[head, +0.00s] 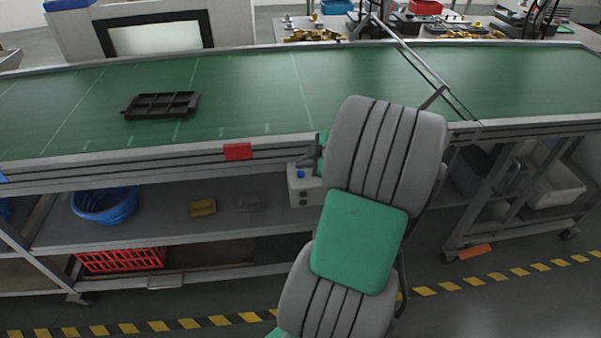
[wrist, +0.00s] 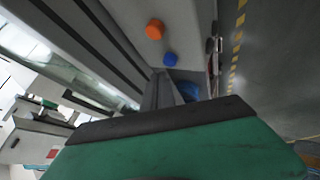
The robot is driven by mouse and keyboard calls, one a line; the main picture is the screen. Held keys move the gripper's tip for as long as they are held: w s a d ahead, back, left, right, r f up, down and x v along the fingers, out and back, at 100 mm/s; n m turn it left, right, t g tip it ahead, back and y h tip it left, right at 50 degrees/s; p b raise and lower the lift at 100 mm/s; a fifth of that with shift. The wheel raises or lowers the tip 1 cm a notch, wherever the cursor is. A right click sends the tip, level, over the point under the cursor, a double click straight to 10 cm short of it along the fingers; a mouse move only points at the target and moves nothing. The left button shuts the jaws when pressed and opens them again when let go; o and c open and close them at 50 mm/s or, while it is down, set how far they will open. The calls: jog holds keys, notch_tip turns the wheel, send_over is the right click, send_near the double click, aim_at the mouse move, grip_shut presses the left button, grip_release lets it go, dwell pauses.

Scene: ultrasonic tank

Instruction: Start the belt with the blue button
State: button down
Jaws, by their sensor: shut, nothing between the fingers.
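The blue button (head: 301,173) is on the upper part of a small light-grey control box (head: 296,187) under the front edge of the green belt (head: 245,85). In the wrist view the blue button (wrist: 170,60) is next to an orange button (wrist: 154,29) on the pale box face. My gripper's narrow fingers (wrist: 162,88) show close together, shut and empty, beyond its dark and green body. Their tips point towards the blue button and look a little apart from it; contact cannot be seen clearly. In the head view my arm hides the fingers and part of the box.
A dark compartment tray (head: 161,105) lies on the belt. A red plate (head: 238,151) is on the belt's front rail. The shelf below holds a blue basin (head: 105,205) and a yellow block (head: 203,207); a red crate (head: 121,260) is lower. The striped floor in front is clear.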

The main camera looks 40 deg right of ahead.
jog(key=shift+f+b, duration=0.45)
jog(key=shift+b, duration=0.3)
